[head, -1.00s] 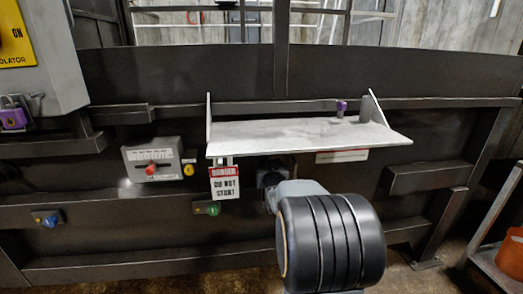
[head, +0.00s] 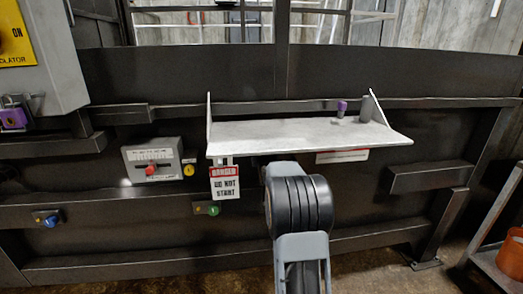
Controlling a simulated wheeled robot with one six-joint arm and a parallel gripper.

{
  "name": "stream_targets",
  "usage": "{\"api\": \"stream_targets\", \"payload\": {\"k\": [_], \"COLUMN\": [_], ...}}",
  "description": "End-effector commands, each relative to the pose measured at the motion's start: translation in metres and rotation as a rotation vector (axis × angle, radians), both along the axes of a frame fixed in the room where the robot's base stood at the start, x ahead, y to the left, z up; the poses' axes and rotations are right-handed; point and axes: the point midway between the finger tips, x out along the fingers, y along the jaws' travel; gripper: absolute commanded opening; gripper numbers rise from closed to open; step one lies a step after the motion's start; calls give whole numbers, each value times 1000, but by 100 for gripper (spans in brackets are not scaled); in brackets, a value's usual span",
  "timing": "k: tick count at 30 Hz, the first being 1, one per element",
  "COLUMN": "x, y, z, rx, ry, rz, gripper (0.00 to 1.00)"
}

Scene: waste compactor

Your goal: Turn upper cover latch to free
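I cannot make out for certain which part is the upper cover latch. Small coloured knobs show on the dark machine front: a green knob (head: 213,209) below the shelf's left end, a blue knob (head: 51,220) at the lower left, and a yellow knob (head: 189,170) beside a grey control box (head: 153,160). A small purple piece (head: 342,106) stands at the back right of the shelf. My arm reaches up in the middle, in front of the machine. My gripper is hidden behind my arm and below the shelf, so its fingers do not show.
A pale metal shelf (head: 290,136) juts out above my arm. A "Danger do not start" tag (head: 225,182) hangs under its left end. An isolator box (head: 40,58) with a purple padlock (head: 14,117) is at the upper left. An orange container (head: 511,254) stands at the right.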

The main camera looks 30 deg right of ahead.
Motion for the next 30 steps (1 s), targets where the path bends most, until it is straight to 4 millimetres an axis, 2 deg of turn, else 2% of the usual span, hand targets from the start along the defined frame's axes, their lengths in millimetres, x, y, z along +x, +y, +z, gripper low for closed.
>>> {"api": "stream_targets", "payload": {"k": [8,22,30], "x": [0,0,1], "y": [0,0,2], "z": [0,0,-2], "rx": [0,0,-30], "ry": [0,0,14], "rz": [0,1,3], "gripper": [61,16,14]}}
